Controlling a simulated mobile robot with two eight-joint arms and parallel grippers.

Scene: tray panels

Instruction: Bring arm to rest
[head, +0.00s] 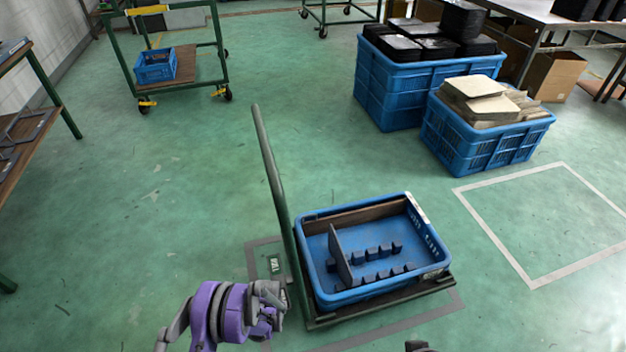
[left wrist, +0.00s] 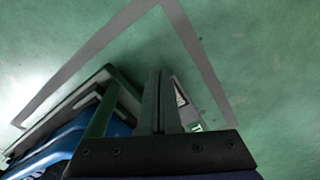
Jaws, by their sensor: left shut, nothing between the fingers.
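My left arm comes in at the bottom of the head view, purple and grey. My left gripper (head: 270,292) is beside the near left corner of a cart (head: 380,308). In the left wrist view its dark fingers (left wrist: 160,75) are together with nothing between them. The cart carries a blue crate (head: 427,202). Inside the crate a dark panel (head: 341,256) stands upright towards the left, and several small dark slotted blocks (head: 372,253) stand in two rows. Only a small dark piece, possibly of my right arm, shows at the bottom edge.
The cart's green upright handle (head: 268,160) rises left of the crate. Blue crates with black trays (head: 395,95) and with cardboard pieces (head: 470,150) stand at the back right. Another cart (head: 185,65) is at the back left. Green floor is free left of my arm.

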